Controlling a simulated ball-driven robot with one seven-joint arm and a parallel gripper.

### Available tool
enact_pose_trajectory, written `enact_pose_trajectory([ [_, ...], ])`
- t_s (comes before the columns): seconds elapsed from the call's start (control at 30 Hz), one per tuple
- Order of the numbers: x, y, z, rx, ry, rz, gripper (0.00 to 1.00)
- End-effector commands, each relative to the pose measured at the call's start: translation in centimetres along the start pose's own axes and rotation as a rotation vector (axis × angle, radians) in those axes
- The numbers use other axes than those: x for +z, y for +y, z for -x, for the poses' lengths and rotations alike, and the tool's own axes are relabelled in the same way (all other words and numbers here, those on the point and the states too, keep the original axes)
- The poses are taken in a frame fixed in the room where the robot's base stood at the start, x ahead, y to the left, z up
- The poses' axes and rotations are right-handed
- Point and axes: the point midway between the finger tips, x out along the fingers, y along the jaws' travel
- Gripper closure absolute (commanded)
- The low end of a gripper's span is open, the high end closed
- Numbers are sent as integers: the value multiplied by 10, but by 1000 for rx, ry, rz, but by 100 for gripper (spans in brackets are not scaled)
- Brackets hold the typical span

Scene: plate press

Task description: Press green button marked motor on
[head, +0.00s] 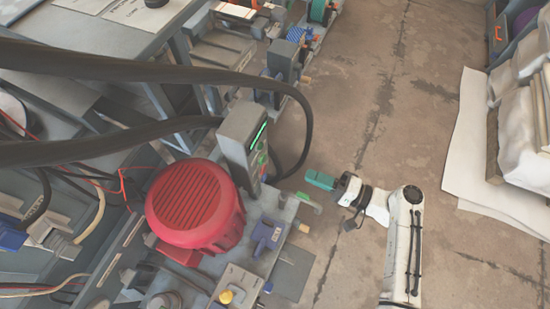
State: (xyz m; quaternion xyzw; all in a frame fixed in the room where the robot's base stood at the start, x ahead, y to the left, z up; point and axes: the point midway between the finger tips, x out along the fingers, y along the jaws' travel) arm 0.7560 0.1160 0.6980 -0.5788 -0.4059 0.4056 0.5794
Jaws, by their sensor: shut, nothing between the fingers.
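A grey control box (236,138) stands behind the red motor (195,205). Its right face carries a lit green strip (259,134) and small buttons. A small green button (262,157) shows below the strip, with a reddish one under it. The face is seen at a steep angle, and any label is too small to read. My gripper (319,179), with teal fingers, is shut and empty. It is to the right of the box, apart from it, over the floor and pointing left towards it.
Thick black hoses (285,100) arch over the bench and curl down beside the box's right side. Grey machine parts with a blue piece (268,235) stand below the box. White sacks (520,135) lie at the far right.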

Motion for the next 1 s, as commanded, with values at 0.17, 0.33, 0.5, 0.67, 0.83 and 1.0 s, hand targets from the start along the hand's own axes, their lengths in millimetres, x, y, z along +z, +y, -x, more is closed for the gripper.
enact_pose_trajectory([
  [0.17, 1, -1, -36, 0, -5, 0, 100],
  [0.33, 0, -1, -70, 0, -4, 2, 100],
  [0.5, 0, -1, -97, 1, -3, 0, 100],
  [0.67, 0, 0, -112, 0, -1, 1, 100],
  [0.83, 0, 0, -118, 1, 0, 0, 100],
  [1.0, 0, 0, -118, 1, 0, 0, 100],
])
